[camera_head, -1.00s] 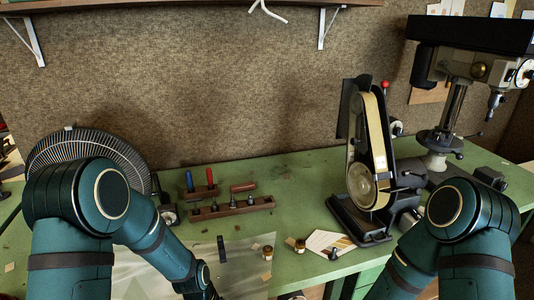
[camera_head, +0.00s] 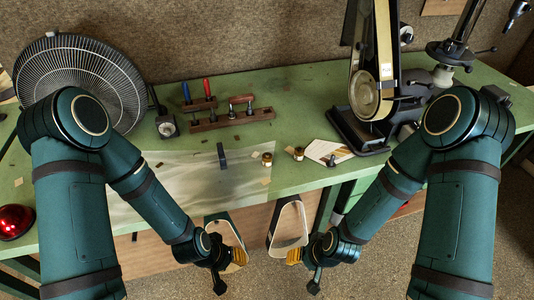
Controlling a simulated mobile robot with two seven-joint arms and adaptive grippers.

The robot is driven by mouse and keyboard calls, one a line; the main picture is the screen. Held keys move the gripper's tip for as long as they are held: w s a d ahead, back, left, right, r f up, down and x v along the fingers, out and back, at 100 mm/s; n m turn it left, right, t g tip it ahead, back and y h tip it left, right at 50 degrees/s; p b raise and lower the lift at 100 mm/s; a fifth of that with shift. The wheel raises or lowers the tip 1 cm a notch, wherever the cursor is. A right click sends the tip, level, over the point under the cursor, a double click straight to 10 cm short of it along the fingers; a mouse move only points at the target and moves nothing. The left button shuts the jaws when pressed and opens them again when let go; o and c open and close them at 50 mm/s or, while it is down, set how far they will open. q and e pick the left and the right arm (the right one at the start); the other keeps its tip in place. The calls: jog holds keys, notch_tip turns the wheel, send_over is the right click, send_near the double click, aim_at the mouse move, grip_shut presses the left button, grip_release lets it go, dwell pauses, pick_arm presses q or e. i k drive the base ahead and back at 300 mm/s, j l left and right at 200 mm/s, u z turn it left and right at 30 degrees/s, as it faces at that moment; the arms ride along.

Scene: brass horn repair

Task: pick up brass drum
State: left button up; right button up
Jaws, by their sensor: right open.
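Two small brass cylinders stand on the green bench: one (camera_head: 267,159) at the edge of the pale translucent sheet, the other (camera_head: 298,153) just right of it. I cannot tell which, if either, is the brass drum. My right gripper (camera_head: 289,222) is open and empty, in front of the bench's front edge, below and apart from both cylinders. My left gripper (camera_head: 226,230) is also in front of the bench edge, to the left of the right one. Nothing shows in it, and its opening is unclear.
A fan (camera_head: 75,70) stands at the back left, tool racks (camera_head: 232,119) at the middle back, and a belt sander (camera_head: 370,95) at the right. A white card (camera_head: 322,150) lies by the cylinders. A red dome (camera_head: 15,221) sits at the left.

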aim_at(267, 162)
jog(key=z, duration=0.8)
jog(key=i+j+z, duration=0.15)
jog(key=z, duration=0.25)
jog(key=j+z, duration=0.35)
jog(key=i+j, duration=0.1)
